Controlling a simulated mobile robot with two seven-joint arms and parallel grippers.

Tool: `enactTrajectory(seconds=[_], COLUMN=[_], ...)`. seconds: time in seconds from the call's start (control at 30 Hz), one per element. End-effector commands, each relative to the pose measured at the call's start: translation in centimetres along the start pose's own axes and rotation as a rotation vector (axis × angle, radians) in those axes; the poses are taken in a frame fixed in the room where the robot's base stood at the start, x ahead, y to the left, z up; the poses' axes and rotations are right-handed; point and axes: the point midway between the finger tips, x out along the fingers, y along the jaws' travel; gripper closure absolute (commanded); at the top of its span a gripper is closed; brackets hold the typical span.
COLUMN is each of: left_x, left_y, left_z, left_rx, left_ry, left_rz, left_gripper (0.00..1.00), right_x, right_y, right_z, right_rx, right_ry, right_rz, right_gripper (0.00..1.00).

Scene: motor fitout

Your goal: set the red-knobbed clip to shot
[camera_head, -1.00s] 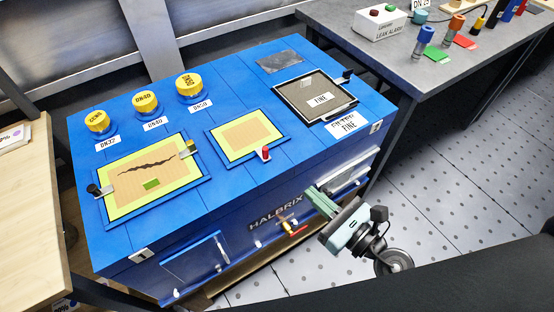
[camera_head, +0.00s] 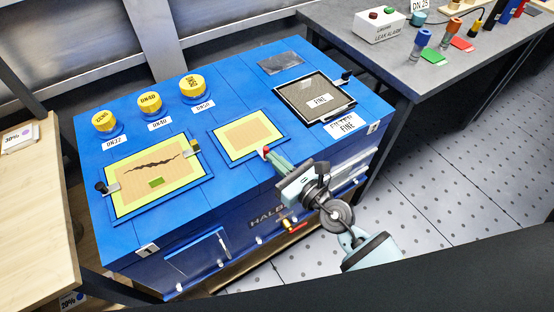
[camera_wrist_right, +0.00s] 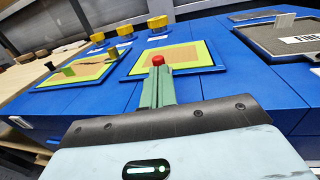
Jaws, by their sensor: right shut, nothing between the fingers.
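The red-knobbed clip (camera_head: 266,150) stands at the front edge of the small yellow-bordered panel (camera_head: 247,136) on top of the blue cabinet. Its red knob also shows in the right wrist view (camera_wrist_right: 158,60). My right gripper (camera_head: 275,160) is shut and empty, its pale green fingers pointing at the knob from the front right. In the right wrist view its fingertips (camera_wrist_right: 158,75) cover the space just below the knob. I cannot tell whether they touch it. The lower part of the clip is hidden. My left gripper is not in view.
Several yellow caps (camera_head: 149,103) stand behind. A dark filter tray (camera_head: 316,97) is at the right. A grey bench (camera_head: 465,75) stands beyond.

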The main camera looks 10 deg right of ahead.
Motion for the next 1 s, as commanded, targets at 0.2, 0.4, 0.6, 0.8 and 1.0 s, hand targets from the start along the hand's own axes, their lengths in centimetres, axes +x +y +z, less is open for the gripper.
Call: enactTrajectory(seconds=[0.2, 0.4, 0.6, 0.8, 1.0], left_x=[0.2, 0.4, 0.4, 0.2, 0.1], left_y=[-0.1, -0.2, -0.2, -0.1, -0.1], left_z=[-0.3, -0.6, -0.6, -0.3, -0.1], left_rx=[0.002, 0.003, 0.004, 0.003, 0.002], left_ry=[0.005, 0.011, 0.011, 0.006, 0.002], left_rz=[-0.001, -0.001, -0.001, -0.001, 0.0], left_gripper=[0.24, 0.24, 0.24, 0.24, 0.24], right_x=[0.0, 2.1, 3.4, 3.4, 3.4], right_y=[0.0, -0.3, -0.5, -0.6, -0.7], right_z=[0.0, 0.1, 0.1, 0.2, 0.2], right_rx=[0.001, 0.003, 0.001, 0.0, -0.001], right_ry=[0.0, -0.002, -0.001, -0.003, -0.005], right_rz=[0.0, 0.0, 0.0, 0.0, 0.0], right_gripper=[1.0, 1.0, 1.0, 1.0, 1.0])
